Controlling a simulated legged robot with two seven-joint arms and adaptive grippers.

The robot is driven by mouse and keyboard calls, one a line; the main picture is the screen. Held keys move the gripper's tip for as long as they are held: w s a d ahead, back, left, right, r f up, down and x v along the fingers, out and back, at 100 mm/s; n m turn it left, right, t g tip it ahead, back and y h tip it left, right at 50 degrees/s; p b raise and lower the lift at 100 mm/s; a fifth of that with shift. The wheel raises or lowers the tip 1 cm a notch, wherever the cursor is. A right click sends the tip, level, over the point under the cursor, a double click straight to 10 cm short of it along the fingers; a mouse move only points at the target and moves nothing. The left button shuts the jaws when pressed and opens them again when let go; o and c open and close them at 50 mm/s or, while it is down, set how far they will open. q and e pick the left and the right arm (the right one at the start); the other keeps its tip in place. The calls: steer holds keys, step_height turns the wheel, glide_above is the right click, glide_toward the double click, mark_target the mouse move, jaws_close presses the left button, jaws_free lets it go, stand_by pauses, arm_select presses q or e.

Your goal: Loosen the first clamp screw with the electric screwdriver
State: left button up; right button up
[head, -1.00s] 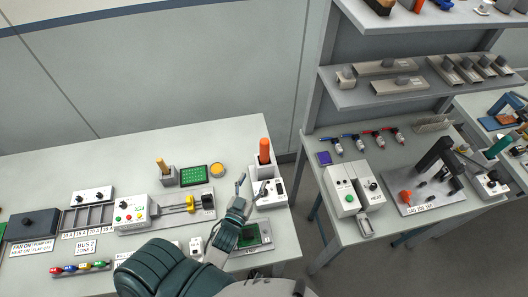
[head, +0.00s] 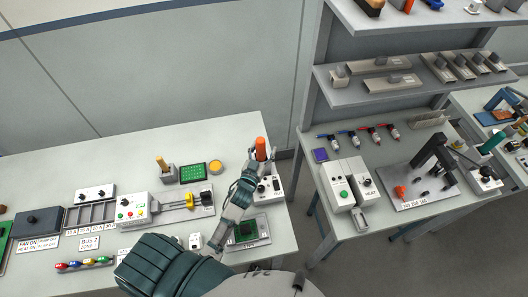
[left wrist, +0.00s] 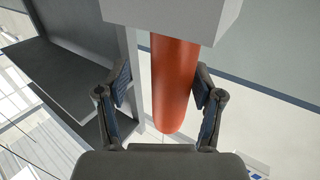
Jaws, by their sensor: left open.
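An orange handle (head: 261,149), apparently the electric screwdriver's, stands upright in a grey holder at the right end of the table. My left gripper (head: 263,154) is open, with its fingers at the handle. In the left wrist view the orange handle (left wrist: 173,85) runs between the two spread fingers (left wrist: 160,105). A gap shows on its left; the right finger is very close, and I cannot tell whether it touches. The clamp screws are too small to tell in the head view. My right gripper is not in view.
A white switch box (head: 268,188) stands by the holder, partly behind my gripper. A green-topped unit (head: 246,230) sits in front of it, close to my arm. A box with coloured buttons (head: 133,208) stands left. The table's back is clear. A second bench (head: 335,215) stands right.

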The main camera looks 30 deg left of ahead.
arm_select(q)
steer(key=shift+s+d, duration=0.1)
steer(key=shift+d, duration=0.1)
steer(key=shift+a, duration=0.25)
steer(key=shift+c, duration=1.4)
steer(key=shift+a, duration=0.4)
steer(key=c, duration=0.4)
steer(key=shift+a+f, duration=0.1)
steer(key=shift+a, duration=0.35)
jaws_close()
steer(key=shift+d, duration=0.35)
steer(key=shift+d+r, duration=0.25)
steer(key=shift+r, duration=0.25)
step_height(320, 180, up, 17)
steer(key=p, duration=0.1)
steer(key=shift+a, duration=0.15)
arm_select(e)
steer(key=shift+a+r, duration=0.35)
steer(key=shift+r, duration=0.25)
arm_select(q)
steer(key=shift+a+r, duration=0.1)
